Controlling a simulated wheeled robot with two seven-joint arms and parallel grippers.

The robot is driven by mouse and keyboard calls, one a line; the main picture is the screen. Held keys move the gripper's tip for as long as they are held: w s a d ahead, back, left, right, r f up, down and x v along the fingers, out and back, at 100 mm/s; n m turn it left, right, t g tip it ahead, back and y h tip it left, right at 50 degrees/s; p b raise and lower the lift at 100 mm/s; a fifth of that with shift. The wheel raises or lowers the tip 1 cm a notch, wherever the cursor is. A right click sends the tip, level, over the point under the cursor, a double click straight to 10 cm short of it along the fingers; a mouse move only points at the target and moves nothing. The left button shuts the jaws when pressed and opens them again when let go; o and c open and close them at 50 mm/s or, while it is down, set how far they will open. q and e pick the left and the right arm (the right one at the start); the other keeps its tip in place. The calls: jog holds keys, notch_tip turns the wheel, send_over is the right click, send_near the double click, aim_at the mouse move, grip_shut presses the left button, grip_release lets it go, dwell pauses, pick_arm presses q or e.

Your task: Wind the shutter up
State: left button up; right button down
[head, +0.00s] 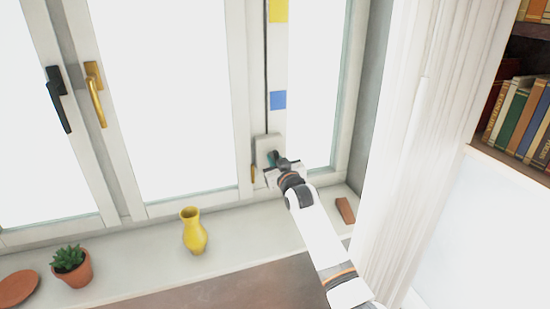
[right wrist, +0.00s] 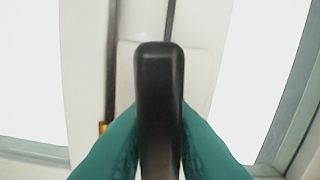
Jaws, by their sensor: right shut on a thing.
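A pale winder box (head: 266,142) is mounted low on the window post, with a dark cord (head: 266,70) running up from it. My right gripper (head: 279,163) is at the front of this box. In the right wrist view its two teal fingers are shut on a black crank handle (right wrist: 160,85), one on each side. The handle stands upright in that view, in front of the pale box. The handle is mostly hidden by my gripper in the head view. No shutter shows across the bright window panes. My left gripper is not in view.
Yellow (head: 279,11) and blue (head: 278,100) squares mark the post. The sill holds a yellow vase (head: 194,232), a potted succulent (head: 72,266), a terracotta saucer (head: 17,288) and a small brown block (head: 345,210). A white curtain (head: 415,130) and bookshelf (head: 485,155) stand right.

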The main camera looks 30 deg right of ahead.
jog(key=m+p, duration=0.2)
jog(key=m, duration=0.3)
jog(key=shift+d+m, duration=0.1)
jog(key=shift+m, duration=0.3)
jog(key=m+p, duration=0.1)
jog(key=m, duration=0.5)
jog(key=shift+f, duration=0.1)
jog(key=m+p, duration=0.1)
jog(key=m, duration=0.5)
jog(key=shift+d+f+m, duration=0.1)
jog(key=shift+m, duration=0.2)
jog(key=m+p, duration=0.1)
jog(key=m, duration=0.5)
jog(key=shift+f+p, duration=0.15)
jog(key=shift+p, duration=0.2)
jog(key=shift+m, duration=0.3)
jog(key=c, duration=1.3)
grip_release()
jog(key=shift+c, duration=0.2)
